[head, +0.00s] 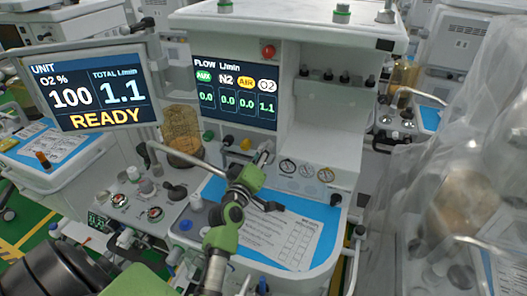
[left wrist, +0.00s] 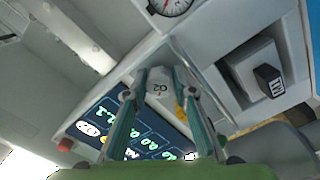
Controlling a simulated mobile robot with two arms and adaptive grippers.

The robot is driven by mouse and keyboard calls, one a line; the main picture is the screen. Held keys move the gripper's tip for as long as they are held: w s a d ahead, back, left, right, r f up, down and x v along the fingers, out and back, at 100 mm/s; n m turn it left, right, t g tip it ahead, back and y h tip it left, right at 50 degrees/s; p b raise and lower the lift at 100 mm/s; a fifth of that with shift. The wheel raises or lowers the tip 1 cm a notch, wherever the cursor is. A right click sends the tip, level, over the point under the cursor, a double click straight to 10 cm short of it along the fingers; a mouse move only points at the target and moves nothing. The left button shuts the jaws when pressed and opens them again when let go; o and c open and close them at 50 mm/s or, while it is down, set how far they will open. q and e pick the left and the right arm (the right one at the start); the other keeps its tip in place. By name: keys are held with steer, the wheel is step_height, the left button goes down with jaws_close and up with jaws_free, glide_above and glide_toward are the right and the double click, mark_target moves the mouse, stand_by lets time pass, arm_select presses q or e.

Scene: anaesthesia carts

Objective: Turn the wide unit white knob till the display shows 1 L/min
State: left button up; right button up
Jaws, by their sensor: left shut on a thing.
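The wide unit's white knob, marked O2, shows in the left wrist view (left wrist: 159,88) between the two fingertips of my left gripper (left wrist: 161,76). In the head view my left gripper (head: 263,155) is at the right end of the knob row, shut on the white knob and mostly covering it. The flow display (head: 235,93) reads AUX 0.0, N2 0.0, AIR 0.0 and O2 1.1. The unit screen (head: 88,90) on the left reads O2 100 %, total 1.1 L/min and READY. My right gripper is not in view.
Green (head: 208,135), black (head: 228,140) and yellow (head: 246,144) knobs stand left of the gripper. Small round gauges (head: 306,170) sit to its right. A worktop with a printed sheet (head: 275,232) lies below. A clear plastic cover (head: 455,170) hangs at the right.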

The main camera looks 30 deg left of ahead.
arm_select(q)
steer(key=o, duration=0.8)
steer(key=shift+o, duration=0.2)
steer(key=v, duration=1.2)
steer(key=shift+a+f, duration=0.1)
